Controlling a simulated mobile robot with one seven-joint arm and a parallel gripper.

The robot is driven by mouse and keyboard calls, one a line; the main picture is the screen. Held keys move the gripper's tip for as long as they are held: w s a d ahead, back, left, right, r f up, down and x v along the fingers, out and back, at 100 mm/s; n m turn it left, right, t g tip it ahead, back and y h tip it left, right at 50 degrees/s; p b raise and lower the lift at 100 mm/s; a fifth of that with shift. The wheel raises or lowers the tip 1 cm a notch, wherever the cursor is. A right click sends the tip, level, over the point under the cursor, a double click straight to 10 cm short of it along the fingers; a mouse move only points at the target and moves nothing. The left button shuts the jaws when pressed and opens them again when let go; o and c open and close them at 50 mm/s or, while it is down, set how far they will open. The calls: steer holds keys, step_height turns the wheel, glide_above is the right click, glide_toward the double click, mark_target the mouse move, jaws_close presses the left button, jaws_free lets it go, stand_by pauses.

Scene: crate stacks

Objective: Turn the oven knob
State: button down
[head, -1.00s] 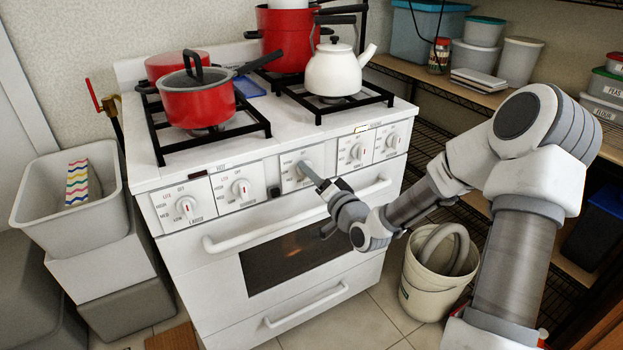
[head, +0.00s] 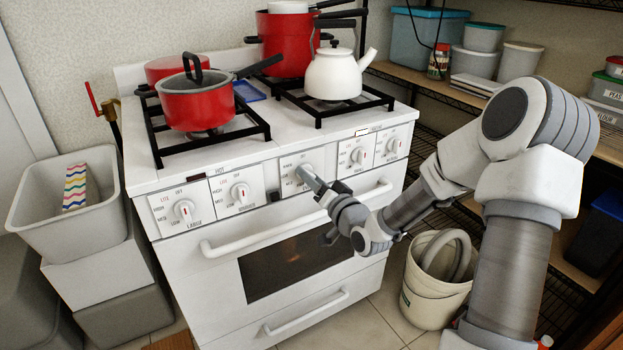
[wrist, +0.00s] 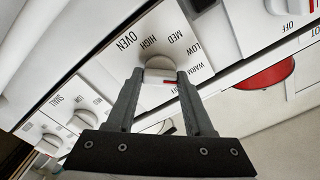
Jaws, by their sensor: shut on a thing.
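The oven knob is a white dial on the middle panel of the white stove's front. In the wrist view the oven knob (wrist: 160,70) sits between the two fingers, on a panel printed OVEN, HIGH, MED, LOW and WARM. A red mark shows on its edge near the right finger. My gripper (wrist: 158,84) is shut on the knob, one finger on each side. In the head view my gripper (head: 310,178) reaches the middle panel (head: 290,168) from the right, and the fingers hide most of the knob.
Other white knobs (head: 185,210) flank the middle panel. The oven door handle (head: 300,220) runs just below my gripper. A red pot (head: 197,105) and a white kettle (head: 334,75) stand on the burners. A white bucket (head: 425,305) is on the floor at the right.

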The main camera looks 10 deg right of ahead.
steer(key=shift+c, duration=1.4)
jaws_free()
steer(key=shift+s, duration=0.1)
steer(key=p+v, duration=1.1)
steer(key=v, duration=0.6)
steer(key=shift+s, duration=0.1)
